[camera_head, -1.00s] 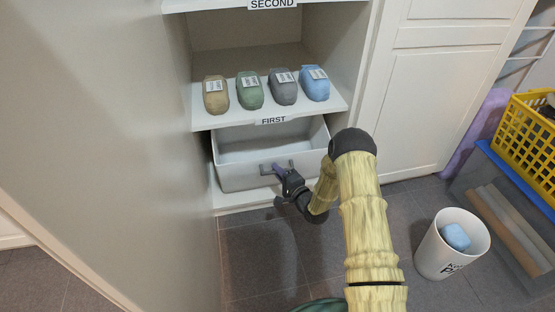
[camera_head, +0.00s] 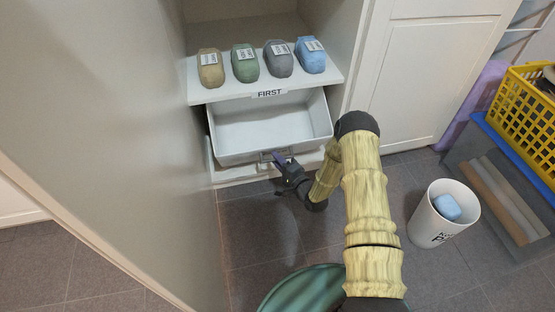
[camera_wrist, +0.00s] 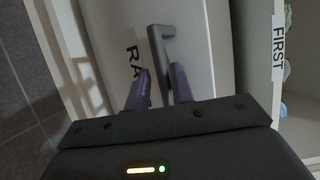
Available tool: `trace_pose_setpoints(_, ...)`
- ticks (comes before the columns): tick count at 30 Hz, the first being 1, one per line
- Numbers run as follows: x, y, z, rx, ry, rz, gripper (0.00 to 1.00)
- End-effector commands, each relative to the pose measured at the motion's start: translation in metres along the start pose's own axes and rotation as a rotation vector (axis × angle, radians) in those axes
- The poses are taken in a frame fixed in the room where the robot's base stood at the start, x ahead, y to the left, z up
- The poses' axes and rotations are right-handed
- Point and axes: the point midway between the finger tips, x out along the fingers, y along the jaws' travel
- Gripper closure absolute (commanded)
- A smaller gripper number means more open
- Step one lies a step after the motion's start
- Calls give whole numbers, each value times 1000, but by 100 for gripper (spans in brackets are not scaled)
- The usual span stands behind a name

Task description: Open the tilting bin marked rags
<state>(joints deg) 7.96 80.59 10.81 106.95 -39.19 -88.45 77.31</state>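The rags bin is a white open-topped box (camera_head: 232,157) low in the cabinet, under the shelf marked FIRST. It is tipped forward, its front leaning out, and its empty-looking inside shows. Its label, partly hidden, reads "RA" in the wrist view (camera_wrist: 133,58). A grey bar handle (camera_wrist: 157,48) is on its front. My gripper (camera_head: 277,158) is at this handle; in the wrist view its purple fingers (camera_wrist: 159,86) lie on either side of the bar, closed on it. The gripper body hides part of the label and the lower front.
Several cloth-like rolls (camera_head: 246,65) in tan, green, grey and blue sit on the shelf above. A tall pale panel (camera_head: 120,130) stands close on the left. A white pail (camera_head: 420,217) with a blue item and a yellow crate (camera_head: 525,105) are on the right. The floor before the bin is clear.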

Motion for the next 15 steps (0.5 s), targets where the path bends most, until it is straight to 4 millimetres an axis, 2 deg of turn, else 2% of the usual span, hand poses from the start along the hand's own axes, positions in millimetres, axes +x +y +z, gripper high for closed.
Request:
trace_pose_setpoints(11,1,-2,0,-3,-1,-5,78)
trace_pose_setpoints(15,-7,-3,0,-2,-1,-3,78)
